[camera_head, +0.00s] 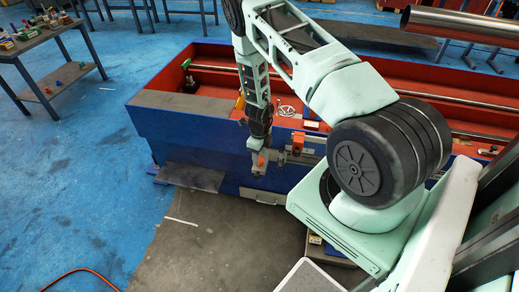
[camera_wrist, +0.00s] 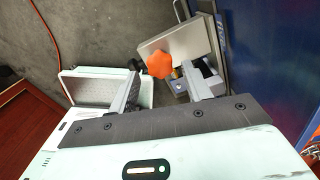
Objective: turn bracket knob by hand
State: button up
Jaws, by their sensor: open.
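An orange lobed knob (camera_wrist: 159,64) shows in the wrist view beside a grey metal bracket (camera_wrist: 178,45). My gripper (camera_wrist: 168,73) is open, with one finger to the left of the knob and one to the right. Gaps show on both sides, wider on the left, and neither finger appears to touch it. I cannot tell how deep the knob sits between the fingers. In the head view my gripper (camera_head: 257,164) points down at the front of the blue machine, with a small orange part (camera_head: 261,159) at its fingertips.
The blue machine (camera_head: 170,125) with a red inside bed stands behind my arm. Another orange part (camera_head: 298,138) is on a fitting at its front, right of my gripper. A workbench (camera_head: 40,42) with small items stands at the far left. The floor to the left is mostly open.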

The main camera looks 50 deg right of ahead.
jog(key=shift+m, duration=0.7)
jog(key=shift+f+b, duration=0.8)
jog(key=shift+f, duration=0.25)
